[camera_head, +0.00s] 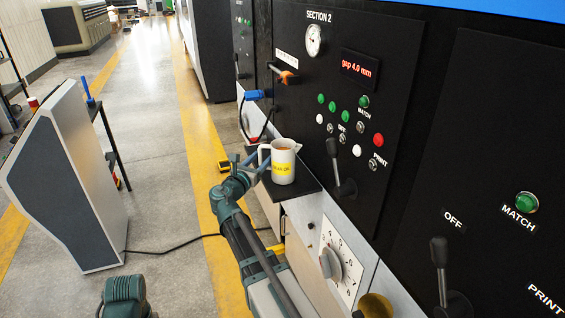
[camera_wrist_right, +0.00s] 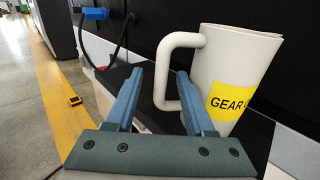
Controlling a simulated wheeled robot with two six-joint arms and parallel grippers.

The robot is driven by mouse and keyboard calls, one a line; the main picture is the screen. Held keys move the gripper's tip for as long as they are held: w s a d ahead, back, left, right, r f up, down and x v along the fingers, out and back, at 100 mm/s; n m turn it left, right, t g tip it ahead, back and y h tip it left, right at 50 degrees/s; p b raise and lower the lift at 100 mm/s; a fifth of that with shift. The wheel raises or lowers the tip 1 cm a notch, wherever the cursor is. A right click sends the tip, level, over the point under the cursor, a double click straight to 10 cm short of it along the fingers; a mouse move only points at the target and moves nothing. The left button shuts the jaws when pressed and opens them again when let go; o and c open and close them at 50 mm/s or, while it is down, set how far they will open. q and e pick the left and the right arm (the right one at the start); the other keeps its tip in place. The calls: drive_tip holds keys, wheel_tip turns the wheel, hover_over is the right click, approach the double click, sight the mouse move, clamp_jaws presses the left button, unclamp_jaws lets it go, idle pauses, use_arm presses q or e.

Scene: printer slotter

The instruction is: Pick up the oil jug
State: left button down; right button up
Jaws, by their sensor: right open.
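The oil jug (camera_head: 283,166) is a white jug with a yellow label. It stands upright on a small black shelf (camera_head: 293,188) on the machine's front. In the right wrist view the jug (camera_wrist_right: 236,65) is on the right, its handle pointing left and "GEAR" readable on the label. My right gripper (camera_head: 247,163) is beside the jug on its handle side, with blue fingers open. In the wrist view the handle appears between the two fingertips (camera_wrist_right: 160,72); I cannot tell whether they touch it.
The black machine panel (camera_head: 330,90) with buttons and levers rises close behind the jug. A blue connector with a cable (camera_head: 254,95) hangs nearby. A dial (camera_head: 331,262) is below the shelf. A grey cabinet (camera_head: 70,175) stands at left, with open floor between.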

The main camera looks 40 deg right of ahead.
clamp_jaws()
idle(1.3)
